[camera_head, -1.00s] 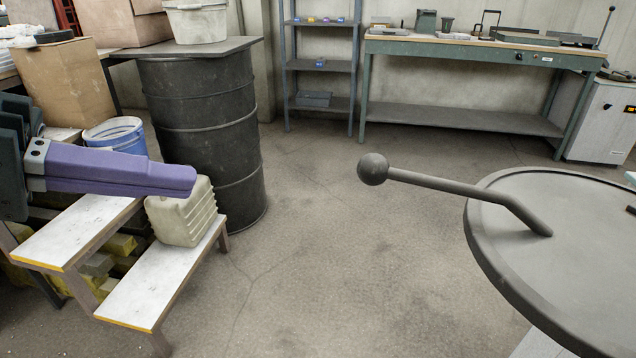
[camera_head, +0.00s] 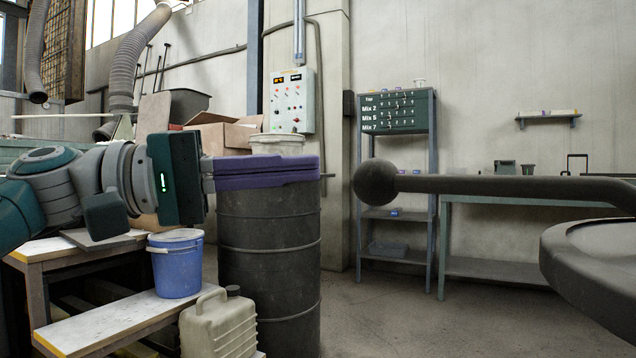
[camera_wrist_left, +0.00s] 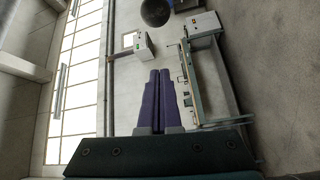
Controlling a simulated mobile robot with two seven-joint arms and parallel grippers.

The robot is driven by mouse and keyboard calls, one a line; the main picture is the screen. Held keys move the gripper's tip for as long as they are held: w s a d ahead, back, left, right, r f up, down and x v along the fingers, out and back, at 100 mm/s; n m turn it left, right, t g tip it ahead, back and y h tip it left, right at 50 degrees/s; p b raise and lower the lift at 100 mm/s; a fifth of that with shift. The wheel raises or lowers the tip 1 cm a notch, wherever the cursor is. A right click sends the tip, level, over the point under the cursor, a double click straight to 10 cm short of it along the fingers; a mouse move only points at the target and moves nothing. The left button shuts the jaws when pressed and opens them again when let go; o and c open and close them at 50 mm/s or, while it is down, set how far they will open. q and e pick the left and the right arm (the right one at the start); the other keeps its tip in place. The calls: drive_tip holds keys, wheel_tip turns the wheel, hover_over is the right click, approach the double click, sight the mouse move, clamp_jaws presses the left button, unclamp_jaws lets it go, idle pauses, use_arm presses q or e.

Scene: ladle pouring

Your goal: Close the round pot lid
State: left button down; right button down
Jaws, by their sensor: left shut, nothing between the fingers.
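The round pot lid (camera_head: 604,250) is a dark grey disc at the right edge of the head view, partly cut off. Its long grey handle (camera_head: 490,185) reaches left and ends in a ball knob (camera_head: 376,182). My left gripper (camera_head: 316,168) has purple fingers, shut and empty, pointing right at about the knob's height. The fingertips appear left of the knob, with a gap in the picture. In the left wrist view the closed fingers (camera_wrist_left: 159,76) point up and the dark knob (camera_wrist_left: 156,12) is at the top, beyond the tips. My right gripper is not in view.
A dark drum (camera_head: 270,270) stands behind my left gripper. A blue bucket (camera_head: 175,265) and a pale jerrycan (camera_head: 218,325) stand on steps at lower left. A shelf rack (camera_head: 398,210) and a workbench (camera_head: 500,268) stand at the back. The floor between drum and lid is clear.

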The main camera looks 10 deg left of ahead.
use_arm(q)
drive_tip(key=shift+s+d+f, duration=0.1)
drive_tip(key=shift+s+d, duration=0.25)
drive_tip(key=shift+d, duration=0.55)
drive_tip(key=shift+s+d+f, duration=0.1)
drive_tip(key=shift+s+d, duration=0.2)
drive_tip(key=shift+d, duration=0.55)
drive_tip(key=shift+s+d+f, duration=0.1)
drive_tip(key=shift+s+d, duration=0.25)
drive_tip(key=shift+d, duration=0.55)
drive_tip(key=shift+r, duration=0.1)
